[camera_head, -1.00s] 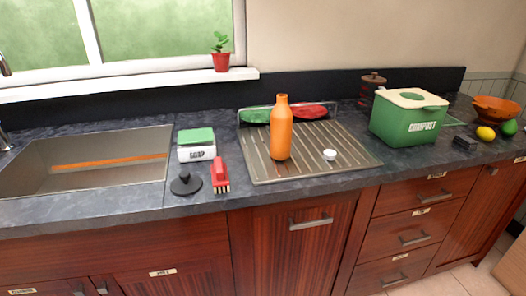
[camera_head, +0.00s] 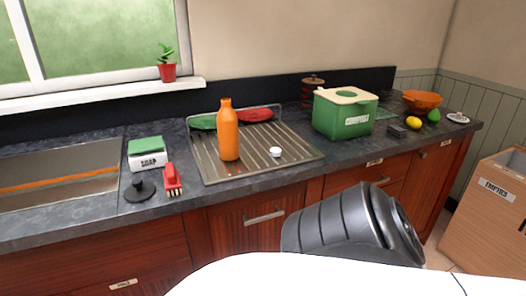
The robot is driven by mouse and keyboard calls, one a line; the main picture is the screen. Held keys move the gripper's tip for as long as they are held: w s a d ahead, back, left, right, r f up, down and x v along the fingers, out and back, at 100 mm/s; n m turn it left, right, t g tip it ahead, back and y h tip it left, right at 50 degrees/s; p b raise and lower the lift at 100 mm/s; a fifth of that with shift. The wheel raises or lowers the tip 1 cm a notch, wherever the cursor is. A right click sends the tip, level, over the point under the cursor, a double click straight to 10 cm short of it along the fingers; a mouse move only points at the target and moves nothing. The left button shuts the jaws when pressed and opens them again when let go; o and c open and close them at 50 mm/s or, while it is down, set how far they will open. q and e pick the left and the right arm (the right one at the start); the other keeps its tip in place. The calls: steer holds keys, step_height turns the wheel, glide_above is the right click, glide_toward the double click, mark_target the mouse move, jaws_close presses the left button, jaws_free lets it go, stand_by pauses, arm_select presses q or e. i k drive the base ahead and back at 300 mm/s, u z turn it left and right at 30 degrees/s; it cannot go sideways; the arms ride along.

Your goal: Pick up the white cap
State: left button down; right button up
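The small white cap (camera_head: 275,152) lies on the ribbed metal draining board (camera_head: 296,166), to the right of an upright orange bottle (camera_head: 228,134). Nothing touches the cap. A dark grey, ribbed part of my arm and a white arm link show at the bottom centre and right, in front of the drawers and below the counter edge. No gripper fingers show, so neither gripper is in view.
The sink (camera_head: 62,182), soap box (camera_head: 147,154), black plug (camera_head: 140,189) and red brush (camera_head: 172,179) are left of the board. A green compost bin (camera_head: 344,114), lemon (camera_head: 413,123) and orange bowl (camera_head: 422,103) stand right. The board's front right is clear.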

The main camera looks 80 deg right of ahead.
mark_target(275, 152)
steer(key=k, duration=0.7)
steer(key=z, duration=0.75)
